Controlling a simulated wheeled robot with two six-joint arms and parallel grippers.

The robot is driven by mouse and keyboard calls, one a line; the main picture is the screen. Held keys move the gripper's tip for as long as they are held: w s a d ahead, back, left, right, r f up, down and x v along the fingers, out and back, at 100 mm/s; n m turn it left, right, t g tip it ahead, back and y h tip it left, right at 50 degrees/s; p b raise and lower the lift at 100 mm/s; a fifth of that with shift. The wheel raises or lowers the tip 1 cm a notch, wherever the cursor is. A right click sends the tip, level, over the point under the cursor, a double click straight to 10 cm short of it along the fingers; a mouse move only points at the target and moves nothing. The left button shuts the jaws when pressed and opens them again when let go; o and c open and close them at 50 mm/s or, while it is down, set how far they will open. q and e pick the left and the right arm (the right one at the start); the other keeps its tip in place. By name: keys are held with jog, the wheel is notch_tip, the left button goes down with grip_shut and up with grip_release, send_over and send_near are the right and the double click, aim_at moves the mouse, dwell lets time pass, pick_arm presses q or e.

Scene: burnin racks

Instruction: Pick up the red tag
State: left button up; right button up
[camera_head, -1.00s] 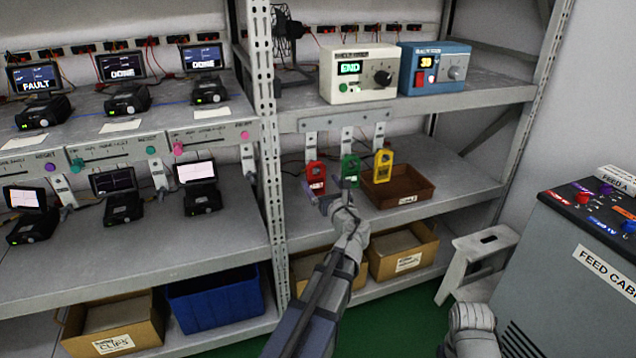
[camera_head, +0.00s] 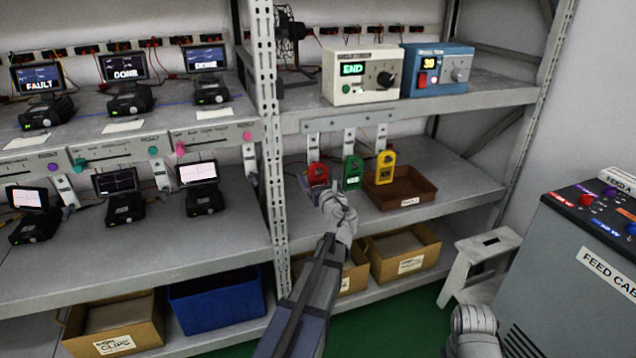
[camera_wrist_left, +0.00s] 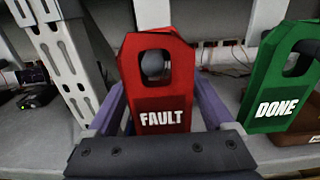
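The red tag (camera_head: 317,174) hangs at the left of a row of three tags under the upper shelf's edge. In the left wrist view the red tag (camera_wrist_left: 158,88) is upright, reads FAULT and has a round-cornered hole near its top. My left gripper (camera_head: 326,190) is at the red tag in the head view. In the left wrist view my left gripper's purple fingers (camera_wrist_left: 158,95) are spread, one on each side of the red tag; whether they touch it is unclear. My right gripper is not in view.
The green DONE tag (camera_head: 352,172) hangs close on the right, then the yellow tag (camera_head: 385,167). A brown tray (camera_head: 425,186) sits on the shelf below them. A rack upright (camera_head: 268,140) stands to the left. A grey step stool (camera_head: 478,262) and feed cabinet (camera_head: 575,280) stand at right.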

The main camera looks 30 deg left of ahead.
pick_arm(q)
jog(key=c, duration=1.1)
jog(key=shift+c, duration=0.2)
jog(key=shift+r, duration=0.1)
jog(key=r+p+v, duration=0.1)
jog(key=v, duration=1.7)
jog(key=shift+r, duration=0.2)
jog(key=shift+r+p, duration=0.25)
jog(key=shift+p, duration=0.25)
jog(key=shift+r+p, duration=0.3)
